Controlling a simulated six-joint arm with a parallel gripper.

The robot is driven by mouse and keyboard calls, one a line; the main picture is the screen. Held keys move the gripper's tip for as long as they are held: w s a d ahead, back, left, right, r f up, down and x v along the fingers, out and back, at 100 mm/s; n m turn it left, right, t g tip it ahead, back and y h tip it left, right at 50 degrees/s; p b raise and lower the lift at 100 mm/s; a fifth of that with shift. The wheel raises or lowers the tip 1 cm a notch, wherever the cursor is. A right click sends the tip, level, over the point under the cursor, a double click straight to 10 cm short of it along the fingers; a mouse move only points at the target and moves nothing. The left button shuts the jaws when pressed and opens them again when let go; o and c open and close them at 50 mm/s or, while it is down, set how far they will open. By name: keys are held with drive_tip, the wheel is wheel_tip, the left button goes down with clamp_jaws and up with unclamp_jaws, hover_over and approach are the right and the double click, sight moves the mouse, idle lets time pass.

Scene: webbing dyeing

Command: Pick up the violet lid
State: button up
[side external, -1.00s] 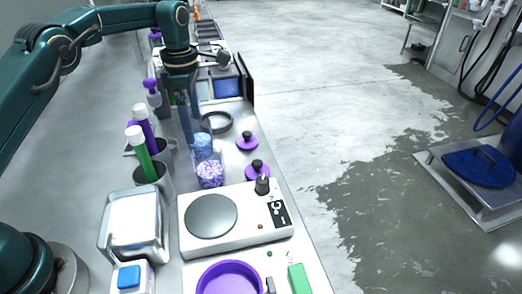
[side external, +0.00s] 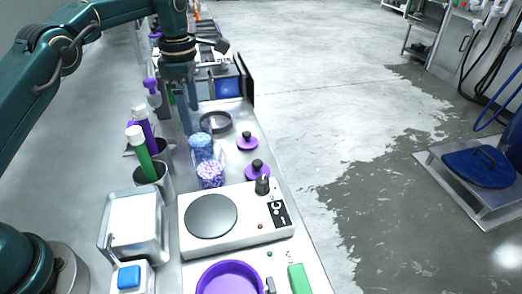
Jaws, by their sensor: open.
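Two violet lids with dark knobs lie on the steel bench: one farther back (side external: 247,143), the other nearer (side external: 258,171), just behind the hot plate. Which of them is meant I cannot tell. My gripper (side external: 191,118) hangs with its blue-grey fingers pointing down, left of both lids and clear of them. It is open, with nothing seen between its fingers.
Clear containers of blue pieces (side external: 201,144) and violet pieces (side external: 210,174) stand between my gripper and the nearer lid. A dark round dish (side external: 216,122) lies right of my fingers. A white hot plate (side external: 236,218) and violet pan (side external: 229,279) are in front.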

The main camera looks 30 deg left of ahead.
drive_tip(key=shift+r, duration=1.4)
drive_tip(key=m+t+h, duration=0.1)
drive_tip(key=m+t, duration=0.4)
drive_tip(key=m, duration=2.2)
hover_over(244, 134)
drive_tip(key=s, duration=0.2)
wheel_tip(244, 134, down, 6)
drive_tip(key=shift+a+f, duration=0.15)
drive_tip(key=shift+f, duration=0.05)
drive_tip(key=shift+x, duration=2.75)
drive_tip(key=shift+s, duration=0.15)
